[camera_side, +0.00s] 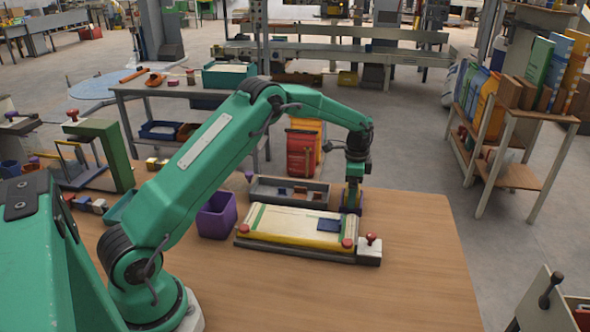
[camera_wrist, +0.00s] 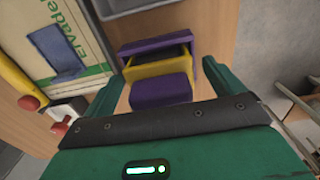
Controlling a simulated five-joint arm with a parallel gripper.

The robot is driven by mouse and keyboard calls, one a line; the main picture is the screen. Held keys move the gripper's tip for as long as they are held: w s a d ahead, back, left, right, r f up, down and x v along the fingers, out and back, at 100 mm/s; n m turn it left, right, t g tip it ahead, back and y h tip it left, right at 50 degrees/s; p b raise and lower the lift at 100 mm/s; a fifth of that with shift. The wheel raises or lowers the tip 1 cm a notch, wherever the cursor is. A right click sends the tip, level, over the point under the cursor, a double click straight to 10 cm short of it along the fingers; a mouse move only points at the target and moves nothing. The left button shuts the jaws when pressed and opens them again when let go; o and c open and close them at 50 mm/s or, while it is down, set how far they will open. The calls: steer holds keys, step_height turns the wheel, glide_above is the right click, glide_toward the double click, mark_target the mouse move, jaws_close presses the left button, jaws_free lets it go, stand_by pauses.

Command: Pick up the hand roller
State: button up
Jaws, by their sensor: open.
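What looks like the hand roller is a purple and yellow piece. In the wrist view it shows a purple bar at the far side, a yellow frame and a purple block (camera_wrist: 162,91) nearer. My gripper (camera_wrist: 163,82) is open, with one green finger on each side of it and a gap visible on both sides. In the side view my gripper (camera_side: 353,192) points down at the table's far right part. A purple part of the roller (camera_side: 350,210) shows low at the fingers, and the rest is mostly hidden there.
A flat sack (camera_side: 285,222) with a blue patch lies on a board with red knobs, close left of my gripper. A grey tray (camera_side: 262,191) stands behind it, a purple bin (camera_side: 217,214) further left. The wooden table (camera_side: 415,260) is clear at right and front.

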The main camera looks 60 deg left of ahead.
steer(key=shift+r, duration=0.1)
steer(key=c, duration=1.1)
steer(key=shift+o, duration=0.2)
steer(key=shift+r, duration=0.15)
steer(key=shift+r, duration=0.55)
steer(key=r, duration=0.3)
steer(key=shift+d, duration=0.25)
steer(key=s+d+r, duration=0.4)
steer(key=d+r, duration=0.2)
steer(key=d, duration=0.4)
steer(key=shift+d+r, duration=0.2)
steer(key=shift+r, duration=0.1)
steer(key=shift+s, duration=0.15)
